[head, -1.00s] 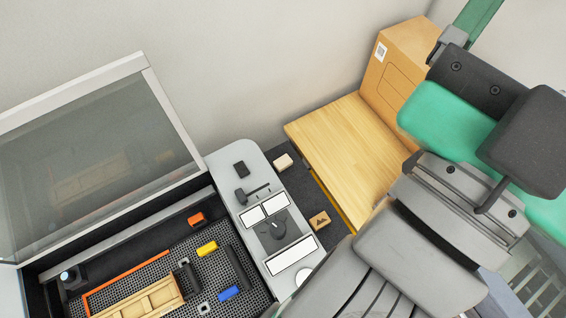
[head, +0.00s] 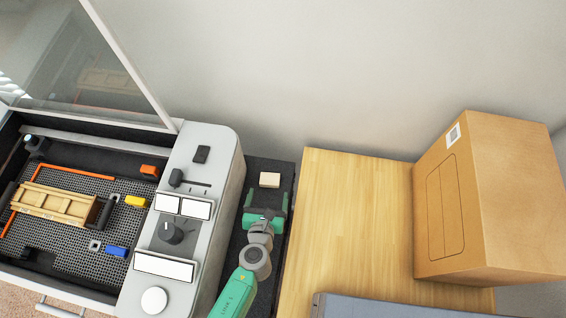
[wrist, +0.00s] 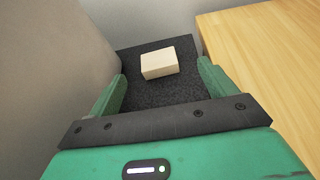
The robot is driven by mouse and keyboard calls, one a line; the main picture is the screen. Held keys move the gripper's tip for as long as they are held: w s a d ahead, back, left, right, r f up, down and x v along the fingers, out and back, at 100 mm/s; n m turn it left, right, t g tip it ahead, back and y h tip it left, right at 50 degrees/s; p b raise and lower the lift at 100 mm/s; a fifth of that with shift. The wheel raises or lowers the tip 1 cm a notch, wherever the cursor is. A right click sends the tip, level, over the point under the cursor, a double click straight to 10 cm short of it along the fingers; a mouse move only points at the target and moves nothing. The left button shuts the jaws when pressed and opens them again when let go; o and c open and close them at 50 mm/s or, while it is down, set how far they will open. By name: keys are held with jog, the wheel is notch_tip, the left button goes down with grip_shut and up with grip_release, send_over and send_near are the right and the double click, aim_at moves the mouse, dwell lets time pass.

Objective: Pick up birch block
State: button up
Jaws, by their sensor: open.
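The birch block (head: 270,180), a pale cream cuboid, lies flat on a narrow dark mat (head: 259,166), near the mat's far end. In the wrist view the block (wrist: 158,63) sits ahead of my gripper, centred between the two green fingers and slightly turned. My gripper (head: 266,201) is open and empty over the mat, on the near side of the block. In the wrist view my gripper (wrist: 162,74) has its fingers spread wider than the block, with no contact visible.
A grey machine console (head: 209,190) borders the mat on the left. A wooden board (head: 345,230) lies to the right, with a large cardboard box (head: 475,200) on it. A wall stands behind. Further left is a perforated bed (head: 65,235) with a wooden crate and coloured pieces.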

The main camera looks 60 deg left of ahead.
aim_at(269, 184)
jog(key=shift+s+d+f+n+g, duration=0.1)
jog(key=shift+s+f+n+g, duration=0.2)
jog(key=shift+s+f, duration=0.25)
jog(key=shift+x, duration=1.55)
jog(key=b+x, duration=0.2)
jog(key=x, duration=0.3)
jog(key=shift+w+d+f, duration=0.1)
jog(key=shift+w+d, duration=0.05)
jog(key=shift+c, duration=0.4)
jog(key=c, duration=1)
